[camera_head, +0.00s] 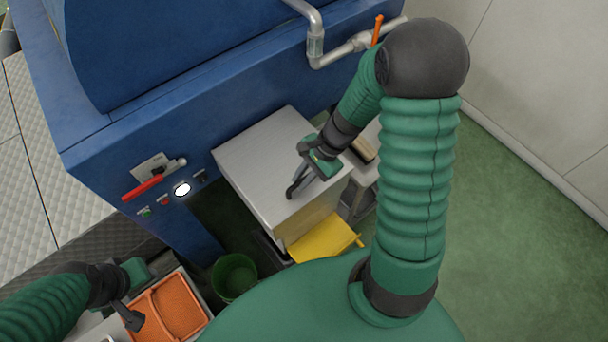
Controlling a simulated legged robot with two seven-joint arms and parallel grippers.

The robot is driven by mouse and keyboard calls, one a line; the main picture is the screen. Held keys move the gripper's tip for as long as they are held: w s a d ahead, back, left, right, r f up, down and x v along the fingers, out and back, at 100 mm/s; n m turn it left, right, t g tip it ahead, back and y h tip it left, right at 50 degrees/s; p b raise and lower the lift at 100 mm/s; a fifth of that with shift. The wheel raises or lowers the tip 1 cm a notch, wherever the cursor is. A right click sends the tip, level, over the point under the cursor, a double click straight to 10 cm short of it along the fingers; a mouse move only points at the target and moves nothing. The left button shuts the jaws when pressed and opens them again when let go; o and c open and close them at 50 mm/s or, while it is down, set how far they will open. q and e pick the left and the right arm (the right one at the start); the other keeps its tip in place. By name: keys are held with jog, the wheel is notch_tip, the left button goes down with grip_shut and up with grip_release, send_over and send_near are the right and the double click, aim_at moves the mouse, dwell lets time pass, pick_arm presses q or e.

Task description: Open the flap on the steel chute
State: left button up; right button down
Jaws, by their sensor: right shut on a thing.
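The steel chute (255,160) stands against the blue machine in the middle of the view, with a flat pale top. A yellow flap (322,238) shows at its lower front end, slanting outward, with a small knob at its right edge. My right gripper (294,188) appears over the right part of the chute's top, apart from the yellow flap in the picture. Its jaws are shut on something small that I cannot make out. My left gripper (134,292) is at the lower left, by the orange crate; its jaw opening is unclear.
The blue machine (110,130) carries a red lever (142,188), buttons and a lit round dial (182,189). A green bucket (234,274) and an orange crate (188,300) stand below. A pipe (335,55) runs above. Green floor (510,240) is clear at right.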

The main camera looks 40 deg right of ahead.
jog(key=shift+w+d, duration=0.15)
jog(key=shift+d, duration=0.9)
pick_arm(q)
jog(key=shift+d, duration=0.4)
pick_arm(e)
jog(key=shift+h, duration=0.3)
pick_arm(q)
jog(key=shift+a, duration=0.1)
pick_arm(e)
jog(key=shift+a, duration=0.1)
pick_arm(q)
jog(key=shift+r, duration=0.1)
